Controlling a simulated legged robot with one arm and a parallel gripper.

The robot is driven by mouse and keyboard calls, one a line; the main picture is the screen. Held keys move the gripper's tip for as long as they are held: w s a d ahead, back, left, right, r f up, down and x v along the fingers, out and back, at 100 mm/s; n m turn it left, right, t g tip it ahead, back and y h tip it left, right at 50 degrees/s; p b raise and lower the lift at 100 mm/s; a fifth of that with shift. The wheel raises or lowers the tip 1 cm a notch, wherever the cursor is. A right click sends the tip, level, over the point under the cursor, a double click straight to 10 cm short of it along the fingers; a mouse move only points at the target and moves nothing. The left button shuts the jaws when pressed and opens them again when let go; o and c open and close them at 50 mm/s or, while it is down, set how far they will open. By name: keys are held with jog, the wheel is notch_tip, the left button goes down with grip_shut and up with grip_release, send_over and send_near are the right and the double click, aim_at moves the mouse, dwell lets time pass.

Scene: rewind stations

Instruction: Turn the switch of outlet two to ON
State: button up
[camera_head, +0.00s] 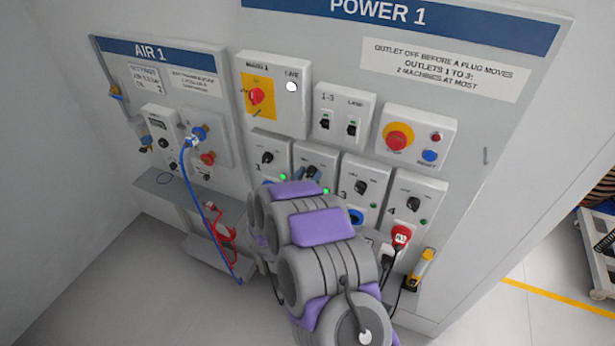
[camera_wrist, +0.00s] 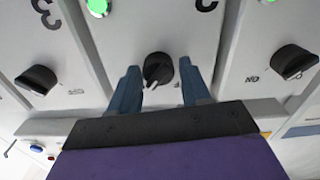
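Outlet two's switch is a black rotary knob (camera_wrist: 158,69) on the middle grey box in the wrist view. Its ridge stands near vertical there, with a pale mark at its lower end. My gripper (camera_wrist: 159,67) is open, with one blue finger on each side of the knob and a visible gap to each. In the head view my gripper (camera_head: 308,175) reaches outlet two's box (camera_head: 318,152), and my arm hides its lower part. A green lamp (camera_wrist: 98,6) is lit on this box. The knob's ON and OFF labels are not readable.
The knobs of outlet three (camera_wrist: 37,80) and outlet one (camera_wrist: 293,62) flank the middle box. An emergency button (camera_head: 397,137) sits above. The AIR 1 panel (camera_head: 160,75) is to the left.

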jog(key=c, duration=0.7)
jog(key=shift+m+b, duration=0.65)
jog(key=shift+m, duration=0.05)
jog(key=o, duration=1)
jog(key=shift+a, duration=0.1)
jog(key=shift+o, duration=0.2)
jog(key=v, duration=1.7)
jog(key=shift+s+p, duration=0.15)
jog(key=shift+p, duration=0.2)
jog(key=shift+a, duration=0.1)
